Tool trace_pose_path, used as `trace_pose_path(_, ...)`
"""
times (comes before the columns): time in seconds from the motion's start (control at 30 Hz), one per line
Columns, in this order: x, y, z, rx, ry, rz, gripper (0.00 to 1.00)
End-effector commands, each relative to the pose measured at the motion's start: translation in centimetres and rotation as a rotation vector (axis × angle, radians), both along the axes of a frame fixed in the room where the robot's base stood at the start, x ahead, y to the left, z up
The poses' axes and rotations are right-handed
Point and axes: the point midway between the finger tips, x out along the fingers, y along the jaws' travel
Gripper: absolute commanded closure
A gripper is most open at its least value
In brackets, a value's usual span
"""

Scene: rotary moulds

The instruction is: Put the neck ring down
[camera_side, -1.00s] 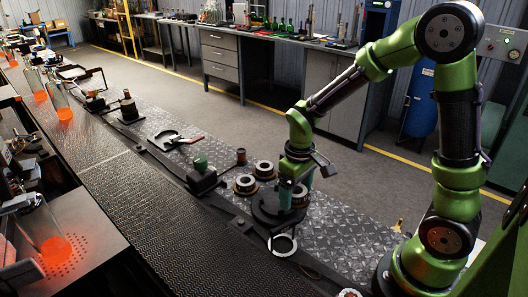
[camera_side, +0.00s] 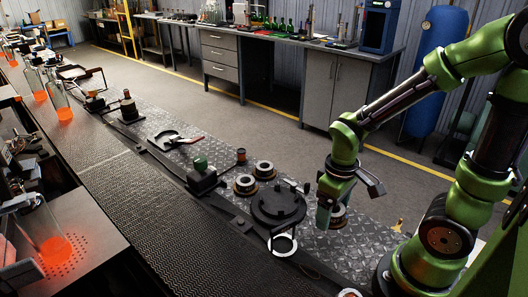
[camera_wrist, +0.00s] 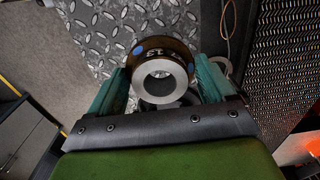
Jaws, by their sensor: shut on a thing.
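The neck ring is a dark brown ring with a grey metal face, blue dots and the number 13. In the wrist view the neck ring (camera_wrist: 141,80) sits between the green fingers of my gripper (camera_wrist: 160,86), which is shut on it. In the side view my gripper (camera_side: 326,214) points down over the patterned metal plate, right of the black round fixture. The neck ring (camera_side: 340,213) shows partly behind the fingers, low over the plate. I cannot tell whether its underside touches the plate.
Two similar rings (camera_side: 245,185) (camera_side: 265,170) lie on the patterned plate (camera_side: 225,162) left of my gripper. The black round fixture (camera_side: 278,209) stands close by, with a bright ring (camera_side: 283,246) at its front. Bare plate lies between the fixture and my gripper.

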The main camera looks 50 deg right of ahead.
Motion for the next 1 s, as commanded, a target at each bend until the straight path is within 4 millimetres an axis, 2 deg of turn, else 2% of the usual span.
trace_pose_path(0.17,0.4,0.0,0.1,0.000,-0.003,0.010,0.60)
trace_pose_path(0.27,1.7,0.1,0.5,-0.002,-0.003,0.052,0.60)
trace_pose_path(0.33,3.4,0.3,0.9,-0.003,-0.002,0.105,0.60)
trace_pose_path(0.7,16.2,2.8,3.1,-0.009,0.004,0.575,0.60)
trace_pose_path(0.9,22.5,5.0,3.3,-0.008,0.004,0.836,0.60)
trace_pose_path(1.0,25.0,6.1,3.1,-0.005,0.003,0.952,0.60)
